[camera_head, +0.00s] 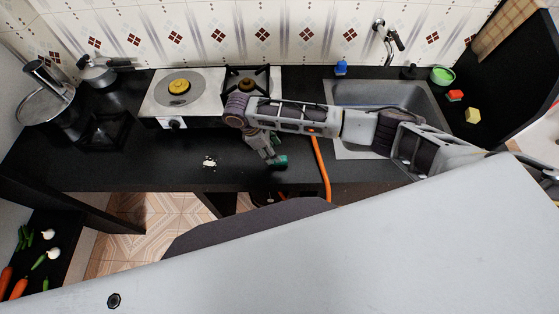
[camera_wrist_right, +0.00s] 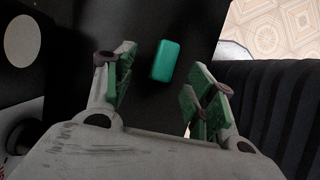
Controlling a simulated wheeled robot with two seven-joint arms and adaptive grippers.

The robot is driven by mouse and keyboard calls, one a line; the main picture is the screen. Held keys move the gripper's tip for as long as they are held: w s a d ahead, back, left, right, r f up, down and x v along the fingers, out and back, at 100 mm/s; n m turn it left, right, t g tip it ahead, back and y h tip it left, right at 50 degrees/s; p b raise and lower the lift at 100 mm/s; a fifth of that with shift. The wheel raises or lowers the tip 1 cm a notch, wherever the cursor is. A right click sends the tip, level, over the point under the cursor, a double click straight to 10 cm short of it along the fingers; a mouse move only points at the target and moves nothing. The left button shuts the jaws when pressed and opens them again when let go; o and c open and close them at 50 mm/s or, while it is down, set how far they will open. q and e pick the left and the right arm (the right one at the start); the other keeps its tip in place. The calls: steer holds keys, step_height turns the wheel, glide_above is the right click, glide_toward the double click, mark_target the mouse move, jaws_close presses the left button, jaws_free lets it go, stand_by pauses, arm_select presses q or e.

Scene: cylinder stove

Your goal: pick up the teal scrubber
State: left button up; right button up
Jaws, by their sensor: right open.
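The teal scrubber (camera_wrist_right: 165,61) is a small rounded block lying on the dark counter in the right wrist view. My right gripper (camera_wrist_right: 162,84) is open, with its green-padded fingers to either side of the scrubber's position in the picture. The scrubber shows clear of both fingers and nothing is held. In the head view my right gripper (camera_head: 270,156) hangs down over the front of the black counter. A teal patch shows at its tips there; I cannot tell whether it is scrubber or finger pads. My left gripper is not in view.
The stove (camera_head: 150,107) stands behind the arm, with pots at the left. The sink (camera_head: 350,151) lies right, partly covered by my arm. An orange hose (camera_head: 321,170) runs beside the gripper. Small pale bits (camera_head: 210,162) lie left of it. The counter's front edge is close.

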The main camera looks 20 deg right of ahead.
steer(key=shift+d+f, duration=0.1)
steer(key=shift+f, duration=0.2)
steer(key=shift+s+p+x, duration=0.2)
steer(key=shift+p+x, duration=0.1)
steer(key=shift+x, duration=0.65)
steer(key=shift+s+p+x, duration=0.2)
steer(key=shift+p+x, duration=0.05)
steer(key=shift+x, duration=0.7)
steer(key=shift+d+f, duration=0.3)
steer(key=shift+f, duration=0.25)
steer(key=c, duration=1)
steer(key=shift+c, duration=0.2)
steer(key=shift+r+b, duration=0.35)
steer(key=shift+r, duration=4.65)
